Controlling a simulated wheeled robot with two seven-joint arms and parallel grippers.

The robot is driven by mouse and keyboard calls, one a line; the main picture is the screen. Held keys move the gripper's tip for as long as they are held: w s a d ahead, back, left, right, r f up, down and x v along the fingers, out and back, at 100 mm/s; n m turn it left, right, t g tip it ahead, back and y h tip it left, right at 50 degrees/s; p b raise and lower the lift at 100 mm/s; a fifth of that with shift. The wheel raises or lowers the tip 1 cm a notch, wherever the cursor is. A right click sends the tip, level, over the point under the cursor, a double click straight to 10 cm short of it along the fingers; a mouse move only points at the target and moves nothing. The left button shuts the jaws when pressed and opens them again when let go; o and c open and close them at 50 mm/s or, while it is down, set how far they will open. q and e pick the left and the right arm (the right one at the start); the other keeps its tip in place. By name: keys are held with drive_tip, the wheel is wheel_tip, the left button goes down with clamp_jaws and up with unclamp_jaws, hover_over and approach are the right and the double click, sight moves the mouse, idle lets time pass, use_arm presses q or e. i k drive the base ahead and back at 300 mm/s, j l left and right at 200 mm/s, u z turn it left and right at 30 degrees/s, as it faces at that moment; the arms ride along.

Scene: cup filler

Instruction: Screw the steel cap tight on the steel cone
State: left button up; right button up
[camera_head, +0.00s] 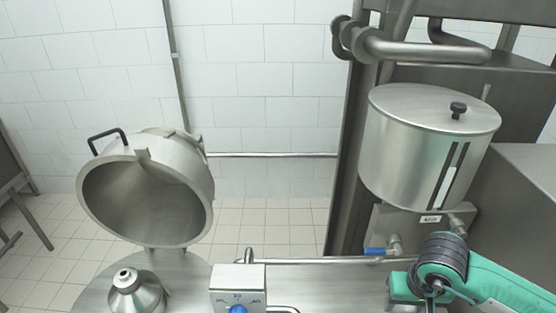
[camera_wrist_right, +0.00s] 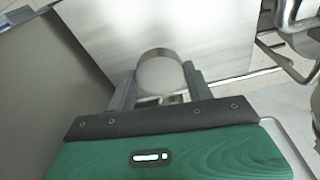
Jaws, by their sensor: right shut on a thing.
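The steel cone (camera_head: 137,295) stands on the round steel surface at the lower left of the head view. Its narrow neck points up and shows a small dark opening, with no cap on it. In the right wrist view, my right gripper (camera_wrist_right: 160,88) is shut on a round steel piece, seemingly the steel cap (camera_wrist_right: 158,72), held between its two fingers. In the head view, my right gripper is at the lower right, far to the right of the cone; its fingers and the cap are hidden there. My left gripper is not in view.
An open steel kettle lid (camera_head: 180,165) with a black handle tilts up behind the cone. A control box (camera_head: 237,283) with a blue knob stands between cone and right gripper. A lidded steel tank (camera_head: 425,140) with a blue-handled valve (camera_head: 376,252) stands behind my right gripper.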

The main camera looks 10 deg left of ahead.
sight(133, 290)
drive_tip(key=k+j+u, duration=0.15)
drive_tip(key=j+u, duration=0.2)
drive_tip(key=k+j+u, duration=0.1)
drive_tip(key=j+u, duration=0.55)
drive_tip(key=j, duration=0.15)
